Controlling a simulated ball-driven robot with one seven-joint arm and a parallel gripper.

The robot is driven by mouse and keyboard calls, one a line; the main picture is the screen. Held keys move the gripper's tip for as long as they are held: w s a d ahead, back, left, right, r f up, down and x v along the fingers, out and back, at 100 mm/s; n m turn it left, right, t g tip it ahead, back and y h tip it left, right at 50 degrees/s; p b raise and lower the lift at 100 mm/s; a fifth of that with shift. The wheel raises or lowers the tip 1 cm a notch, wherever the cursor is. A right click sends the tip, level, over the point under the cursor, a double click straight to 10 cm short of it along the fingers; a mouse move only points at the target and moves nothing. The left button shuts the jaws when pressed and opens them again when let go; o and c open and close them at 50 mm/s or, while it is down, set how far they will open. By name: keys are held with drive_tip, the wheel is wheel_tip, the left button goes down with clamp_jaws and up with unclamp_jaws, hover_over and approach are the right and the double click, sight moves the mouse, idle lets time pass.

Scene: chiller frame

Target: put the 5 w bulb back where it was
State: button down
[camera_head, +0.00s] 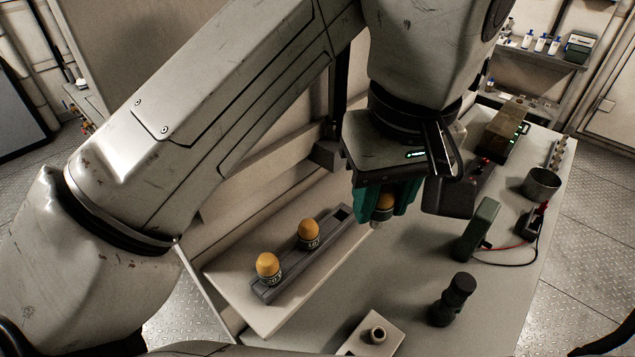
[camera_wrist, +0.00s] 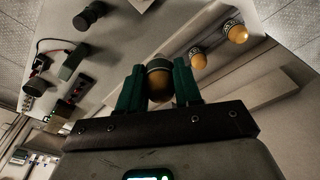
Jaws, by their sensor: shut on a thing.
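My gripper (camera_head: 384,207), with teal fingers, is shut on an amber bulb (camera_head: 385,202) and holds it base down above the bench. The held bulb also shows in the wrist view (camera_wrist: 160,84), between both fingers; no marking on it is readable. A grey rack (camera_head: 288,265) lies on the pale board left of my gripper. Two amber bulbs stand in it, one at the near end (camera_head: 268,266) and one near the middle (camera_head: 308,232); their labels are too small to read surely. An empty square slot (camera_head: 342,213) shows at the rack's far end, just left of my gripper.
A pale block with a round socket (camera_head: 376,334) and a black knobbed part (camera_head: 452,300) stand at the front. A green meter (camera_head: 477,230), a wired device (camera_head: 534,222) and a metal cup (camera_head: 541,184) are to the right. The bench middle is clear.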

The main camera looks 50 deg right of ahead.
drive_tip(key=w+d+f+b, duration=0.2)
drive_tip(key=w, duration=0.1)
drive_tip(key=w+d+f+b, duration=0.1)
drive_tip(key=w+f+b, duration=0.1)
drive_tip(key=w+f, duration=0.1)
drive_tip(key=w+d+f+b, duration=0.2)
drive_tip(key=w+f, duration=0.1)
drive_tip(key=shift+d, duration=0.35)
drive_tip(key=shift+w+d+f+b, duration=0.15)
drive_tip(key=shift+w+f+b, duration=0.05)
drive_tip(key=shift+f+b, duration=0.2)
wheel_tip(320, 180, down, 3)
drive_tip(key=b, duration=0.3)
drive_tip(key=shift+w+d, duration=0.1)
drive_tip(key=shift+f, duration=0.25)
drive_tip(key=c, duration=0.8)
unclamp_jaws()
drive_tip(key=r, duration=0.8)
drive_tip(key=s+r, duration=0.1)
drive_tip(key=r, duration=0.3)
drive_tip(key=shift+s+a+r, duration=0.1)
drive_tip(key=shift+a+r, duration=0.1)
drive_tip(key=shift+a, duration=0.2)
